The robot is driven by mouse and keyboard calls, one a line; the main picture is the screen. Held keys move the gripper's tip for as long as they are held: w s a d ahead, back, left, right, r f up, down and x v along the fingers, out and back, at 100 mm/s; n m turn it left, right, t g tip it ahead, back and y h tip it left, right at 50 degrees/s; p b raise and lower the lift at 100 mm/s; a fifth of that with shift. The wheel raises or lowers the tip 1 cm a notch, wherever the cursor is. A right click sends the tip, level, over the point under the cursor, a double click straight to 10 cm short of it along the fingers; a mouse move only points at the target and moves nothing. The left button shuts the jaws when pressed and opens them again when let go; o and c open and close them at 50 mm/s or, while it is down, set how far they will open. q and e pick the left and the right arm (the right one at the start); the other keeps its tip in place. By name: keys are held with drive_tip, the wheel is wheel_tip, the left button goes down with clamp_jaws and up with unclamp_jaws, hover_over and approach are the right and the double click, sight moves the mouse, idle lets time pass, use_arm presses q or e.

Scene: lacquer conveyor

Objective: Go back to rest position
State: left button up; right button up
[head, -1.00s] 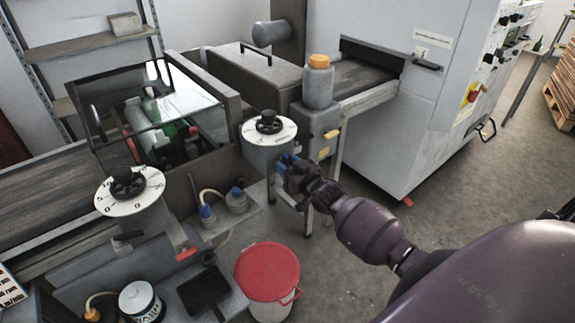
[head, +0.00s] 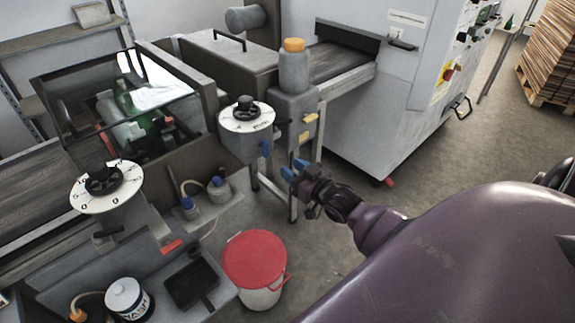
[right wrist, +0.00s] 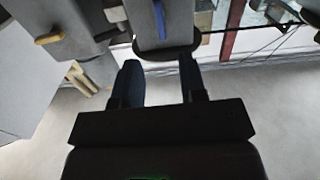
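My right gripper (head: 293,169) is in front of the conveyor machine, just right of and below the white dial (head: 246,116) with a black knob. In the right wrist view its two fingers (right wrist: 160,85) are spread apart with nothing between them. A blue lever (head: 265,149) hangs under the dial housing, apart from the fingers; it also shows beyond the fingertips in the right wrist view (right wrist: 160,20). My left gripper is not in view.
A red-lidded bucket (head: 255,257) stands on the floor below my right gripper. A bottle with an orange cap (head: 294,68) stands on the machine. A second dial (head: 106,187) is at the left. A large grey cabinet (head: 385,125) is behind. The floor between bucket and cabinet is clear.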

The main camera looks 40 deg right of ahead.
idle(0.6)
drive_tip(key=s+a+f+g, duration=0.3)
drive_tip(key=s+a+f, duration=0.2)
drive_tip(key=s, duration=0.4)
drive_tip(key=s+a+f+g+h, duration=0.1)
drive_tip(key=s+a+f+g, duration=0.2)
drive_tip(key=s+a+f, duration=0.3)
drive_tip(key=s+f, duration=0.2)
drive_tip(key=s, duration=0.1)
drive_tip(key=shift+s, duration=0.25)
drive_tip(key=shift+a, duration=0.2)
